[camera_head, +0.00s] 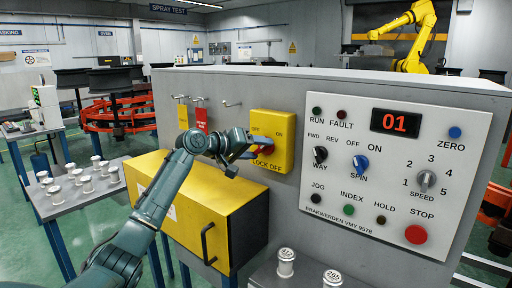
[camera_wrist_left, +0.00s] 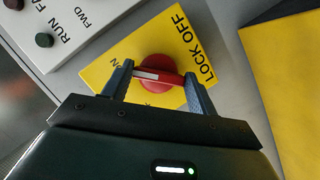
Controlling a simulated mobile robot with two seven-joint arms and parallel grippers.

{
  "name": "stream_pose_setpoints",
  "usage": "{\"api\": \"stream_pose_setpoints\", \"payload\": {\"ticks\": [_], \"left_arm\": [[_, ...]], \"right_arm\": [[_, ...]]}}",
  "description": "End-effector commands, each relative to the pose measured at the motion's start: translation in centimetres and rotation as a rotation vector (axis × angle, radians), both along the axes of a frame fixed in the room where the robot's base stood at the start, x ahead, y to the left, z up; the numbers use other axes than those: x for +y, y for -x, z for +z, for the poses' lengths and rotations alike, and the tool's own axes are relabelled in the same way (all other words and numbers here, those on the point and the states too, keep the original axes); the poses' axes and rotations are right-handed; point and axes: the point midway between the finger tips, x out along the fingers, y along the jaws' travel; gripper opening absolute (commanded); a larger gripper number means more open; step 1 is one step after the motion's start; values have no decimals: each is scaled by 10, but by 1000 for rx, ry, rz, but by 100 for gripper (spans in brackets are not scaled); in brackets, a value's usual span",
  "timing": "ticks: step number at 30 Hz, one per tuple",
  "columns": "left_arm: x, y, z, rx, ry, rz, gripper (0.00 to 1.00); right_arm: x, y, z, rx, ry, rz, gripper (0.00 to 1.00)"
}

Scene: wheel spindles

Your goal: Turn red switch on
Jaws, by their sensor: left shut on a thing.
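The red switch (camera_wrist_left: 158,84) is a round knob with a red bar handle on a yellow plate (camera_head: 285,128) marked OFF, ON and LOCK OFF. A white stripe on the handle lies at the end away from the LOCK OFF lettering in the left wrist view. My left gripper (camera_head: 256,147) is at the switch, and its fingers (camera_wrist_left: 160,80) are shut on the two ends of the handle. In the head view the gripper covers much of the knob. My right gripper is not in view.
A white control panel (camera_head: 390,110) with knobs and buttons is right of the yellow plate. A yellow box (camera_head: 185,205) with a black handle juts out below. Red and yellow tags (camera_head: 201,118) hang on hooks to the left. Metal spindles (camera_head: 286,263) stand in front.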

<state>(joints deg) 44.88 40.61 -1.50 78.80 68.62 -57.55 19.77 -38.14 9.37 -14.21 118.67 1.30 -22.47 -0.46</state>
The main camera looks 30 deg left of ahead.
Motion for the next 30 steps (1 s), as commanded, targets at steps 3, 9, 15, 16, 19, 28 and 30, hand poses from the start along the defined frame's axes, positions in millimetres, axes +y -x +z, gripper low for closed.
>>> {"api": "stream_pose_setpoints", "payload": {"ticks": [3, 9, 15, 16, 19, 28, 30], "left_arm": [[0, 0, -1, 0, -13, -1, 35], [0, 0, -1, 0, -17, 0, 35], [0, 0, -1, 0, -17, 0, 61], [0, 0, -1, 0, -17, 0, 63], [0, 0, -1, 0, -15, -1, 71], [0, 0, 0, -1, -13, 0, 80], [1, 1, 0, -2, -13, 1, 80]], "right_arm": [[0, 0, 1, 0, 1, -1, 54], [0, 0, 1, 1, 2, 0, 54], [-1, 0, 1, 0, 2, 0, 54], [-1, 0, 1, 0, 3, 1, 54], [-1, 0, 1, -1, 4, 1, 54], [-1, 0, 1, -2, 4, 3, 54], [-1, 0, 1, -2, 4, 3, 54]]}}
